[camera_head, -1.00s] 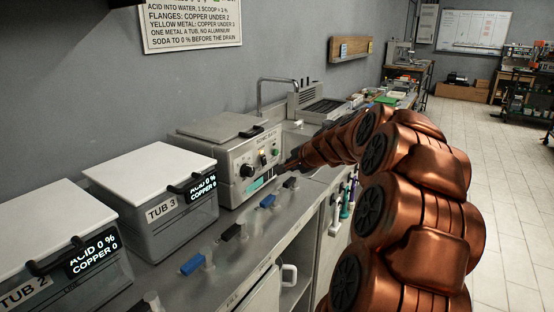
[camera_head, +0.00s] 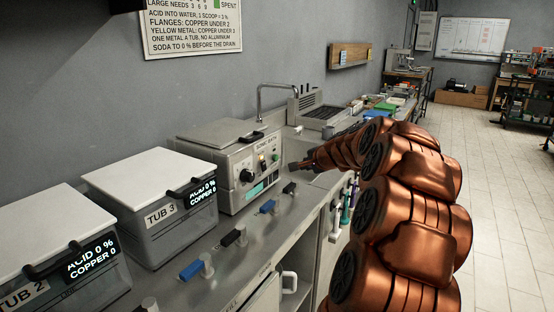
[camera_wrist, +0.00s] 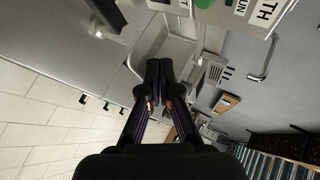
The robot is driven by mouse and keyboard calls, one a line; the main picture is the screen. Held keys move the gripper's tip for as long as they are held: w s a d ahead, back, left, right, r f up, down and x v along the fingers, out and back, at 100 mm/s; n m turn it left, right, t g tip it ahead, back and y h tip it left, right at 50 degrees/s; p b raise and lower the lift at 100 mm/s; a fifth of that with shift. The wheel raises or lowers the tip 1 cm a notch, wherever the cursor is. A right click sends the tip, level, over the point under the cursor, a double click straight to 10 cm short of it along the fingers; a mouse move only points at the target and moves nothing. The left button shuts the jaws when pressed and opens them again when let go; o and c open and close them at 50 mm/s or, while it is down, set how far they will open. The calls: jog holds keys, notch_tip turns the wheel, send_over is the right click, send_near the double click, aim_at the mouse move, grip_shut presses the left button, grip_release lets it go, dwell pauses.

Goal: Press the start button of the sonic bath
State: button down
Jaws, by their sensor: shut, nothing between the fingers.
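The sonic bath (camera_head: 243,165) is a grey box on the bench with a lid, a black knob (camera_head: 247,176), a teal display and a green round button (camera_head: 276,157) at the right of its front panel. My gripper (camera_head: 297,166) is shut and empty, just right of the panel and apart from the button. In the wrist view the shut fingers (camera_wrist: 160,80) point over a sink-like basin. Part of the bath's labelled panel (camera_wrist: 235,14) shows upside down at the top edge, with a green button (camera_wrist: 203,3) cut by the frame.
Tub 3 (camera_head: 152,205) and tub 2 (camera_head: 60,250) stand left of the bath. Several small handles, some blue (camera_head: 191,270), line the bench front. A tap (camera_head: 275,98) rises behind the bath.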

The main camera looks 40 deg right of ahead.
send_near(277, 161)
jog(key=d+f, duration=0.1)
jog(key=d+f+p, duration=0.1)
jog(key=shift+w+d+f, duration=0.25)
jog(key=shift+w, duration=0.1)
jog(key=shift+w+a, duration=0.3)
jog(key=shift+w, duration=0.55)
jog(key=shift+w+p, duration=0.1)
jog(key=shift+p, duration=0.25)
jog(key=shift+w+a, duration=0.1)
jog(key=shift+w, duration=0.2)
jog(key=shift+w+a+p, duration=0.15)
jog(key=shift+w+p, duration=0.25)
dwell(1.1)
jog(key=shift+s+f, duration=0.1)
jog(key=shift+s+d, duration=0.25)
jog(key=shift+s, duration=0.5)
